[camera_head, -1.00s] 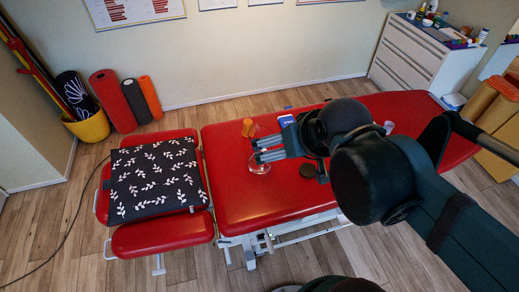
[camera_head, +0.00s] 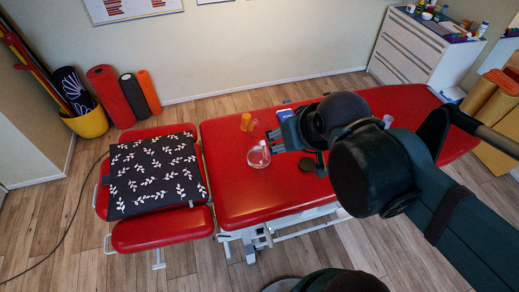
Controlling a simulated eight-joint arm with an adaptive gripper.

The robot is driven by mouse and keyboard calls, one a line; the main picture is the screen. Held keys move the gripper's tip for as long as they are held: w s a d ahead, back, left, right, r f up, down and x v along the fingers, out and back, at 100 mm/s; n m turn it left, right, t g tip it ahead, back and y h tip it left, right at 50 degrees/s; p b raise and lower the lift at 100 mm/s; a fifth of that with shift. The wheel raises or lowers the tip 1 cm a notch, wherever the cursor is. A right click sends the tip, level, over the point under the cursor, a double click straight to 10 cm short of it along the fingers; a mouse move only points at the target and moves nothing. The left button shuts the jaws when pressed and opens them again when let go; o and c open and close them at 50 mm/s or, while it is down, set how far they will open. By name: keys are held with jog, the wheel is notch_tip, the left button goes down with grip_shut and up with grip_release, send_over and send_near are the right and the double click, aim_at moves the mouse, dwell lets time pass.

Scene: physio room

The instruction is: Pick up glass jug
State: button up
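The glass jug (camera_head: 258,157) is a small clear vessel on the red treatment table (camera_head: 235,190), near the table's left part. My gripper (camera_head: 271,142) is just right of the jug in the picture, with its fingers pointing left towards it. The fingertips look spread apart with nothing between them, so it appears open. A narrow gap seems to separate the fingers from the jug. My arm hides part of the table to the right.
A black leaf-patterned cushion (camera_head: 155,173) is on the left section. The table's left front is clear.

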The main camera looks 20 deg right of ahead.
jog(key=c, duration=0.6)
jog(key=shift+o, duration=0.2)
jog(key=n+g+h+b, duration=0.45)
jog(key=n+b, duration=0.25)
jog(key=n, duration=1.3)
send_near(260, 149)
jog(key=shift+g, duration=0.25)
jog(key=shift+s+r, duration=0.15)
jog(key=shift+s, duration=1.1)
jog(key=shift+s+r, duration=0.1)
jog(key=shift+s, duration=1.1)
jog(key=shift+f, duration=0.1)
jog(key=b+x, duration=0.2)
jog(key=x, duration=0.4)
jog(key=shift+f, duration=0.3)
